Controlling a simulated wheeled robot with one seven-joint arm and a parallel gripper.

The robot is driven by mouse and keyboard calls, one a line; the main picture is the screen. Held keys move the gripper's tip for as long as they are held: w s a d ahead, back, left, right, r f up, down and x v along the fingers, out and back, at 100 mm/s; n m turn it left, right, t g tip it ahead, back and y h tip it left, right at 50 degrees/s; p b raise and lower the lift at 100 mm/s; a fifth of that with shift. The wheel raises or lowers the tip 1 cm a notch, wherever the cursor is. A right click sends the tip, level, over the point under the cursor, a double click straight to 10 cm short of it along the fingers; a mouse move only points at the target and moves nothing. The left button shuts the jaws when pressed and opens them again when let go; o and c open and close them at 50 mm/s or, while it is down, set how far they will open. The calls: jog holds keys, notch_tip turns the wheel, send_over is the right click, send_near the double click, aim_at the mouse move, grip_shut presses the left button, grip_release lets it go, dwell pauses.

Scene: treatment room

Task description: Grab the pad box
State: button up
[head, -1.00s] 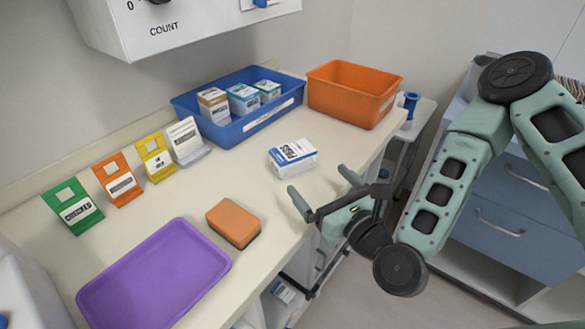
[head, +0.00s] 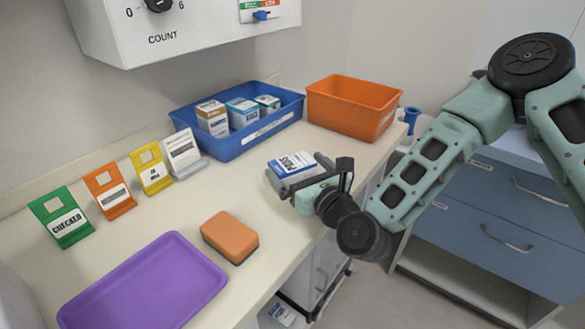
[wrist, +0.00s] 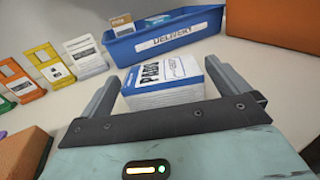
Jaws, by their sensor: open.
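The pad box (head: 291,163) is a white and blue carton marked PADS, lying on the counter in front of the blue bin. My gripper (head: 296,171) is at its near side in the head view and hides part of it. In the wrist view the pad box (wrist: 163,80) sits between the two fingers of my gripper (wrist: 162,85). The fingers are open, one on each side. I cannot tell whether either finger touches it.
A blue bin (head: 227,148) marked DELIVERY holds several small boxes behind the pad box. An orange bin (head: 378,132) stands at the back right. An orange sponge-like block (head: 229,235), a purple tray (head: 145,284) and several standing cards (head: 62,217) are to the left.

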jog(key=shift+x, duration=1.15)
jog(key=c, duration=0.8)
jog(key=shift+c, duration=0.2)
